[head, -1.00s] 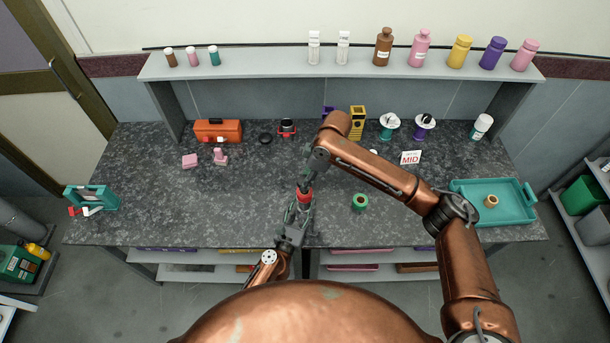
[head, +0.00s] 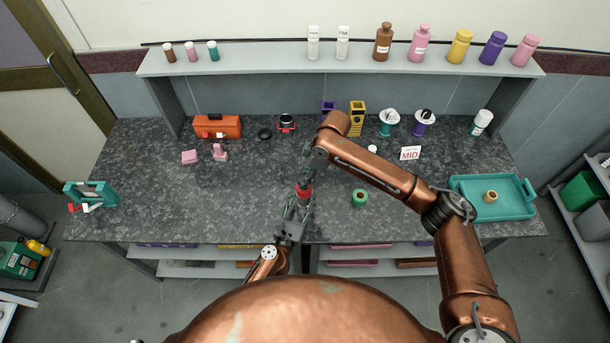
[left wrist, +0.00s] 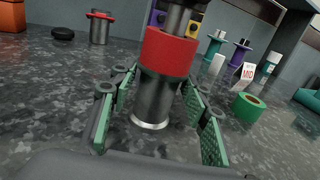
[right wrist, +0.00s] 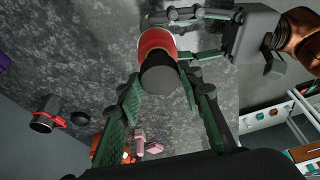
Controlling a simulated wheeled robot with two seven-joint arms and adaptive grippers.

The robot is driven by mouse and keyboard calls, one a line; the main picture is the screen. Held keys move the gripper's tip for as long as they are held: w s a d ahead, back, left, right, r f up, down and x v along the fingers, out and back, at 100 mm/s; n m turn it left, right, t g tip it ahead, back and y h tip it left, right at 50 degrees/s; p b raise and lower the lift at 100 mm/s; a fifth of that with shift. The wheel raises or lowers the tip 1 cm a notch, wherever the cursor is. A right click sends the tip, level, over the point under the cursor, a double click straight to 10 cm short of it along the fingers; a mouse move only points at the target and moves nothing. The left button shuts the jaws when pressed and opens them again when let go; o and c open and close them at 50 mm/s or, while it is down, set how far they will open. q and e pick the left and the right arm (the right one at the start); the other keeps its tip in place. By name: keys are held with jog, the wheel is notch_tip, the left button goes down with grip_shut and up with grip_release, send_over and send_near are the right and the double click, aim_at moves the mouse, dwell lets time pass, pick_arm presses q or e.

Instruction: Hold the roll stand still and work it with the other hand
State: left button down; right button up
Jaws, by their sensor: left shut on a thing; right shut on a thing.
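A grey upright cylinder with a red collar (head: 304,191), which I take as the roll stand, is at the front middle of the dark worktop. In the left wrist view its grey lower body (left wrist: 153,100) stands between the green pads of my left gripper (left wrist: 157,84), which is shut on it. My right gripper (right wrist: 160,82) is above, shut on the stand's dark round top (right wrist: 160,76). The red collar also shows in the right wrist view (right wrist: 155,42). My right arm hides part of the stand in the head view.
A green roll (head: 360,198) lies right of the stand. A teal tray (head: 525,208) with a tan ring is at the right. A MID sign (head: 410,154), spool-like stands (head: 388,122) and an orange box (head: 217,127) are farther back.

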jog(key=shift+f, duration=0.6)
dwell(0.4)
